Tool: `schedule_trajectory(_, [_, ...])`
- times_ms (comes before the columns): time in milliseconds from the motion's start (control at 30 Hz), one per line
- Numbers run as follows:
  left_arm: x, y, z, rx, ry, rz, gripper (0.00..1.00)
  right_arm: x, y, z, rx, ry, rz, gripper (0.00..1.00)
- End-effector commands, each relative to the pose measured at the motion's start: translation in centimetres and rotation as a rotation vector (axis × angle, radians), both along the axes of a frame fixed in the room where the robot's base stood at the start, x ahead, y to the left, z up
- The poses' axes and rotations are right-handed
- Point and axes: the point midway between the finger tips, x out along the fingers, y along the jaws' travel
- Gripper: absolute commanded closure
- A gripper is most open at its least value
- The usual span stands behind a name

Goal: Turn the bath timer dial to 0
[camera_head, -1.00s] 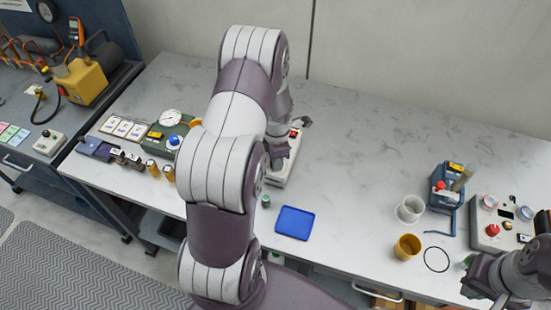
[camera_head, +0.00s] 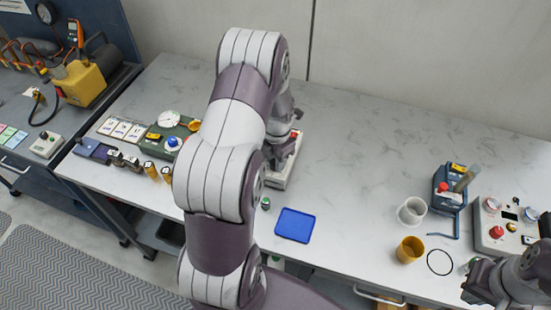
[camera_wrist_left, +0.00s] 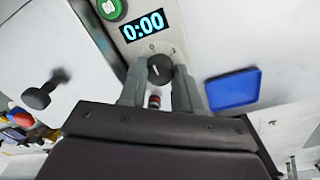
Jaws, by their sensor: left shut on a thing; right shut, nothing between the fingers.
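The bath timer dial (camera_wrist_left: 159,70) is a small dark round knob on a pale panel in the left wrist view. A lit display (camera_wrist_left: 143,25) beside it reads 0:00, and a small 0 is printed near the dial. My left gripper (camera_wrist_left: 160,80) is shut on the dial, one finger at each side. In the head view my left gripper (camera_head: 284,145) is over the pale timer box (camera_head: 285,172), and my arm hides the dial. My right gripper (camera_head: 480,285) is shut and empty at the lower right.
A green button (camera_wrist_left: 111,8) sits beside the display. The back middle of the bench is clear.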

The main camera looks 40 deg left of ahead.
Motion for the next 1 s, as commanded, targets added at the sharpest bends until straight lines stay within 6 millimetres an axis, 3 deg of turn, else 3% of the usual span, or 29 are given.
schedule_trajectory(233, [-0.1,-0.1,-0.1,-0.001,0.003,-0.001,0.98,0.0,0.0,0.0,0.0,0.0,0.0,1.0])
schedule_trajectory(267, [-0.1,-0.1,-0.1,-0.001,0.003,-0.001,0.58,0.0,0.0,0.0,0.0,0.0,0.0,1.0])
schedule_trajectory(567, [0.0,0.0,0.1,0.0,0.0,-0.001,0.57,0.0,0.0,0.0,0.0,0.0,0.0,1.0])
schedule_trajectory(667, [0.1,0.0,1.0,0.001,-0.002,-0.001,0.57,0.0,0.0,-0.3,0.0,0.0,0.0,1.0])
schedule_trajectory(1000, [0.0,-0.4,9.7,0.001,-0.002,-0.002,0.57,0.0,0.0,-1.8,0.0,0.0,0.0,1.0])
